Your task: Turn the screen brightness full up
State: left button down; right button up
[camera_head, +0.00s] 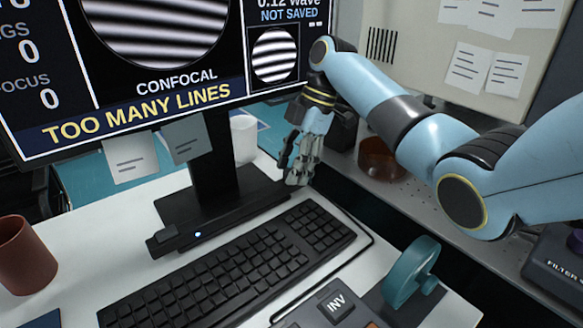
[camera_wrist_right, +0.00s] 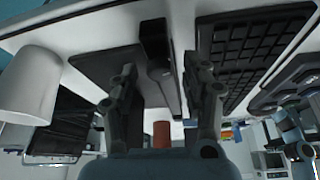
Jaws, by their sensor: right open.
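The screen (camera_head: 160,60) at the upper left is lit, with striped discs and the words "TOO MANY LINES". A black bar (camera_head: 225,217) lies along the front of its stand, with a small lit dot and a raised block (camera_head: 162,240) near its left end. Whether this bar sets brightness I cannot tell. My right gripper (camera_head: 299,172) is open and empty, pointing down near the bar's right end. In the right wrist view the bar (camera_wrist_right: 165,75) shows between the fingers of my right gripper (camera_wrist_right: 164,78); contact is unclear. My left gripper is not in view.
A black keyboard (camera_head: 235,265) lies in front of the bar. A terracotta mug (camera_head: 24,255) stands at the left, a white cup (camera_head: 243,138) behind the stand. A teal wheel (camera_head: 410,272) and an INV key (camera_head: 335,304) are at the front right. White desk is clear left of the keyboard.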

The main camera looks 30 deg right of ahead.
jog(key=shift+f, duration=0.15)
grip_shut()
jog(key=shift+r+m+p, duration=0.2)
jog(key=shift+m+p, duration=0.2)
jog(key=shift+p, duration=0.45)
jog(key=m+t+h+p, duration=0.1)
jog(key=m+p, duration=0.3)
jog(key=p, duration=0.2)
jog(key=m+t+p, duration=0.2)
jog(key=m+p, duration=0.3)
jog(key=p, duration=0.1)
jog(key=shift+s+a+h, duration=0.15)
jog(key=shift+h, duration=0.25)
jog(key=shift+f+m+t+h+p, duration=0.1)
jog(key=shift+m+t+h+p, duration=0.4)
jog(key=shift+m+p, duration=0.85)
grip_release()
